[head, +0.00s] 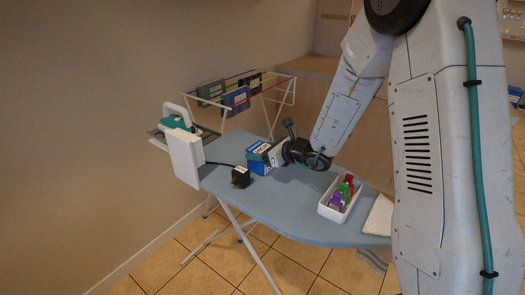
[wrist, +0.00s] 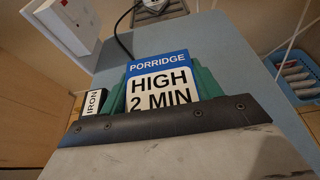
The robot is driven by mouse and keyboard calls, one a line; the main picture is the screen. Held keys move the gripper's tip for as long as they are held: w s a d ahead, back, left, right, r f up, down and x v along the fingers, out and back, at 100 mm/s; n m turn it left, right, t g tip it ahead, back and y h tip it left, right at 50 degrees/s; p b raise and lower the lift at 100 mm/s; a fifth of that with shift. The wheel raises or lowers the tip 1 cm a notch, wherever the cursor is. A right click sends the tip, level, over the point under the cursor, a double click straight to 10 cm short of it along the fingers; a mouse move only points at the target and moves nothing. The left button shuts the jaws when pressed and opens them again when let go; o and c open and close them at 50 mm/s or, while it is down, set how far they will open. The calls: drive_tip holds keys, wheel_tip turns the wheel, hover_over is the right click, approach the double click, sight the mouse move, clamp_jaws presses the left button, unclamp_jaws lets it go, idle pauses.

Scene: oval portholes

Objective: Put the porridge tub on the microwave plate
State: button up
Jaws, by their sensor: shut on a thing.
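The porridge tub (head: 257,158) is a small blue and white block at the far part of the ironing board. In the wrist view the tub (wrist: 160,82) shows a face reading "PORRIDGE HIGH 2 MIN". My gripper (head: 270,155) is shut on it, with green fingers (wrist: 205,84) on both sides of the label. The tub's underside is hidden, so I cannot tell whether it touches the board. No microwave plate can be made out in either view.
The blue-grey ironing board (head: 285,208) has bare room in its middle. A black block (head: 240,178), labelled "IRON" in the wrist view (wrist: 94,102), stands near the tub. A white panel (head: 186,158), iron (head: 177,116), drying rack (head: 292,92) and white tray (head: 331,208) surround it.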

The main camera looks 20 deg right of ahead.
drive_tip(key=shift+f, duration=0.1)
drive_tip(key=o, duration=1)
drive_tip(key=shift+o, duration=1.4)
drive_tip(key=shift+d, duration=0.15)
